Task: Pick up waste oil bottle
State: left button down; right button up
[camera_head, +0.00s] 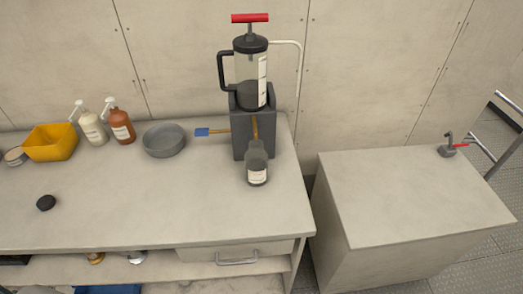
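A grey-green bottle with a white label (257,168), which looks like the waste oil bottle, stands upright near the right end of the workbench (150,215). It is right in front of a dark grey block (239,128). A brass-coloured spout (255,128) comes down at the bottle's neck; I cannot tell whether it goes in. A clear cylinder pump with a red handle (249,68) sits on the block. A black round cap (46,202) lies on the bench at the left. Neither of my grippers is in view.
A grey bowl (164,141), brown pump bottle (121,126), cream pump bottle (93,128) and yellow bin (50,142) stand along the back. A blue-ended lever (203,132) sticks out left of the block. The bench front is mostly clear. A separate cabinet (405,195) stands right, across a gap.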

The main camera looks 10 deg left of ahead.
aim_at(256, 159)
jog(key=l, duration=0.5)
jog(key=k+l+u, duration=0.1)
jog(key=l, duration=0.35)
jog(key=k+l, duration=0.1)
jog(key=l, duration=0.4)
jog(key=k+l+u, duration=0.1)
jog(key=l, duration=0.35)
jog(key=k+l, duration=0.1)
jog(key=l, duration=0.4)
jog(key=u, duration=0.05)
